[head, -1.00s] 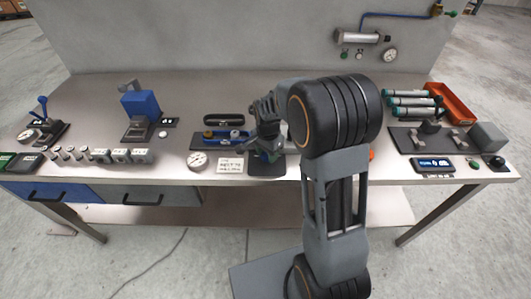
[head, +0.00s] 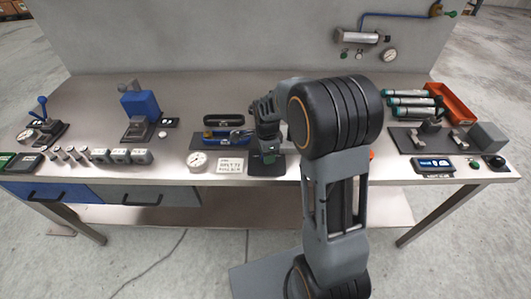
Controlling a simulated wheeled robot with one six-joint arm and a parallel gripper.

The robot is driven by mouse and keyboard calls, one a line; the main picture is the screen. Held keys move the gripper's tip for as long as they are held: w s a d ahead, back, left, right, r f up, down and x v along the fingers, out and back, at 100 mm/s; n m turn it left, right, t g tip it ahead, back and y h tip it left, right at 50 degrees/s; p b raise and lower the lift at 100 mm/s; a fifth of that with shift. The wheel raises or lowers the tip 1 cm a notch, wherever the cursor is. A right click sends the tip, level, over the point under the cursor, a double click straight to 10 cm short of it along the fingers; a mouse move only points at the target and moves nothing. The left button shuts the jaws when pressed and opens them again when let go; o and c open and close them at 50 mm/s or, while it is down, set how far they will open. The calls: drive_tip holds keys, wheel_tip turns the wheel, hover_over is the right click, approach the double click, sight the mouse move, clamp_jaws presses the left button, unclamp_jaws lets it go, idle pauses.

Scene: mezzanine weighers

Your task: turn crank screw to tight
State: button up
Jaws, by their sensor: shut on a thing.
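My gripper (head: 267,147) points down at the middle of the bench, over a dark base plate (head: 266,168) near the front edge. It is shut on a small dark part there, which I take to be the crank screw's handle. A small green piece shows between the fingers and the plate. My wrist and fingers hide most of the crank screw, so its angle and how tight it sits cannot be told. Just left of the plate are a white card (head: 230,166) with small print and a round white gauge (head: 197,160).
A blue fixture (head: 222,138) and a black handle-like piece (head: 223,120) lie close left of my gripper. Teal cylinders (head: 410,101) and an orange tray (head: 452,105) are at right. The bench's back middle is clear.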

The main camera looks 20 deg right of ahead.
drive_tip(key=shift+w+a+r, duration=0.1)
drive_tip(key=shift+w+r, duration=0.1)
drive_tip(key=shift+w, duration=0.05)
drive_tip(key=o, duration=0.7)
drive_tip(key=shift+a, duration=0.1)
drive_tip(key=shift+o, duration=1.1)
drive_tip(key=shift+f, duration=0.15)
drive_tip(key=shift+s, duration=0.1)
wheel_tip(320, 180, up, 14)
drive_tip(key=shift+f, duration=0.1)
